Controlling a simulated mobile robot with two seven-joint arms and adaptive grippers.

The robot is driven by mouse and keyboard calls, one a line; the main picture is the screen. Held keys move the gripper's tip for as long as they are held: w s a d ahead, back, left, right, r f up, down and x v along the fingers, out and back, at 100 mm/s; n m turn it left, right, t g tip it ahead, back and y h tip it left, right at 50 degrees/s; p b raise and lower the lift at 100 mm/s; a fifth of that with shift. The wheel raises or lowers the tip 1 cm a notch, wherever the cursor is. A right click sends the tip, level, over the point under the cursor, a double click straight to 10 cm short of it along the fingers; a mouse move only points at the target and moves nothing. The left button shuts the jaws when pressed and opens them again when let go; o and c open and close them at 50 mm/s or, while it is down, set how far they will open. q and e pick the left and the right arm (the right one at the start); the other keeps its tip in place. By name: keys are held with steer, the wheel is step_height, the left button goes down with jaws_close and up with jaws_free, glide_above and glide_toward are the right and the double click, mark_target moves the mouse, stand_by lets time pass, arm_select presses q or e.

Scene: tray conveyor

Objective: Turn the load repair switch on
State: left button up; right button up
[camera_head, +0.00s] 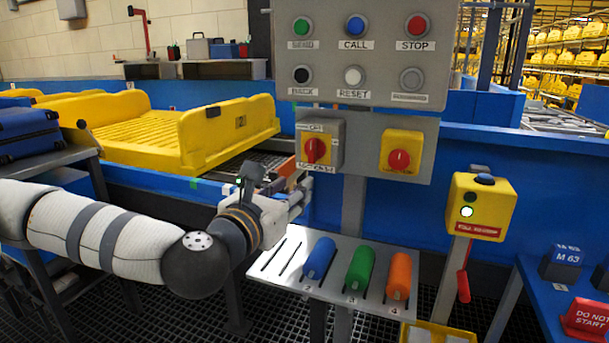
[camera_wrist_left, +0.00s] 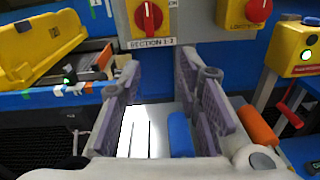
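Two rotary switches sit on the grey panel (camera_head: 367,170). The right one is a yellow box with a red knob (camera_head: 399,160). In the wrist view the right knob (camera_wrist_left: 259,10) is partly cut off by the top edge, and its label is hard to read but seems to begin with "LO". My left gripper (camera_head: 302,188) is below the left switch, touching neither switch. Its fingers (camera_wrist_left: 158,75) are spread and empty.
A button board (camera_head: 365,80) is above the switches. A shelf (camera_head: 345,272) below holds blue (camera_head: 318,258), green (camera_head: 360,268) and orange (camera_head: 399,276) cylinders. A yellow tray (camera_head: 225,130) is on the conveyor at left. A yellow box with a lit green light (camera_head: 482,206) stands at right.

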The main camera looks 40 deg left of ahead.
mark_target(311, 153)
arm_select(q)
steer(key=shift+n+y, duration=0.5)
steer(key=shift+n, duration=0.1)
steer(key=r+x, duration=0.1)
steer(key=x, duration=0.7)
steer(key=r+x, duration=0.1)
steer(key=x, duration=0.3)
steer(key=shift+s+a+r+b, duration=0.1)
steer(key=shift+a+r+b, duration=0.2)
steer(key=shift+a+r, duration=0.1)
jaws_close()
